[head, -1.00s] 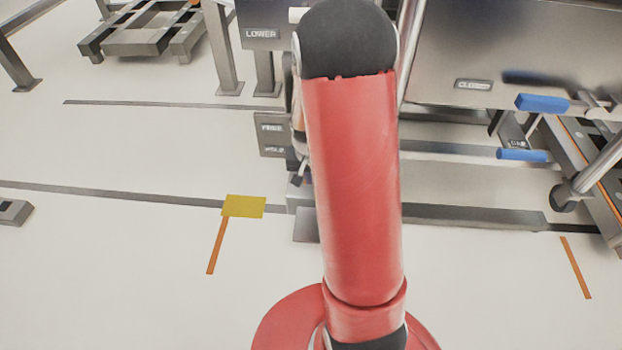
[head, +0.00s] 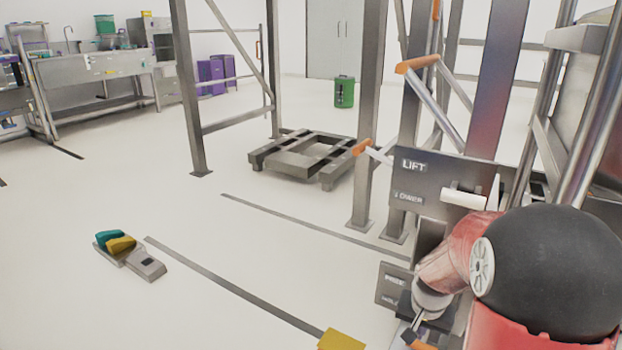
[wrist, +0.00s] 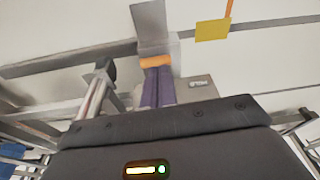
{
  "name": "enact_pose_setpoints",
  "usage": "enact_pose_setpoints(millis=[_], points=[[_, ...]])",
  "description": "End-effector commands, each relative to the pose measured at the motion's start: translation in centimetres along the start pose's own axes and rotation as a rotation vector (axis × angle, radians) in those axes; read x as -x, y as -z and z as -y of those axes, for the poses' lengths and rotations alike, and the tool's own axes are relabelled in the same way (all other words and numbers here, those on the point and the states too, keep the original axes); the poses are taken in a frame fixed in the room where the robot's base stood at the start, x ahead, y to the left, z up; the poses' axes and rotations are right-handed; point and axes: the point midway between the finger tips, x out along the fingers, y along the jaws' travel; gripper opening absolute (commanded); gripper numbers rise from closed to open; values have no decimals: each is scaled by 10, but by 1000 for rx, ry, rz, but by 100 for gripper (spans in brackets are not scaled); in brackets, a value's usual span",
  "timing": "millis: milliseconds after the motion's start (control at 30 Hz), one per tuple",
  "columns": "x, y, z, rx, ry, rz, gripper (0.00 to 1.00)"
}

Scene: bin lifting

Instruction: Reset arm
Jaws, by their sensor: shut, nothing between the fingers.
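My red and black arm (head: 545,255) fills the lower right of the head view, bent with its forearm pointing down and left. My gripper (head: 416,338) hangs at its end near the bottom edge, in front of the lower panel of the machine. In the wrist view the gripper (wrist: 156,63) shows as two dark purple fingers side by side with orange tips. They are together, with nothing held between them.
A panel marked LIFT (head: 427,185) with a white handle (head: 464,198) stands close to my arm. A lower panel (head: 391,288) is beside the gripper. Steel posts rise behind. A foot pedal (head: 130,253) lies on otherwise open floor at left, and a low pallet frame (head: 300,160) stands beyond.

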Motion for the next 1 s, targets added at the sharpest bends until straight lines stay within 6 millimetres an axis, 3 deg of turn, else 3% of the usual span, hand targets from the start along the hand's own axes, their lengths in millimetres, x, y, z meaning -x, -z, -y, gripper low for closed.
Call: enact_pose_setpoints(millis=[33,200,400,500,700,1000], points=[[36,-5,7,35,18,-31,0],[120,-38,21,158,64,-97,0],[201,-90,24,305,111,-179,0],[229,-117,22,372,129,-216,0],[258,-153,14,463,149,-267,0],[263,-163,12,486,154,-278,0]])
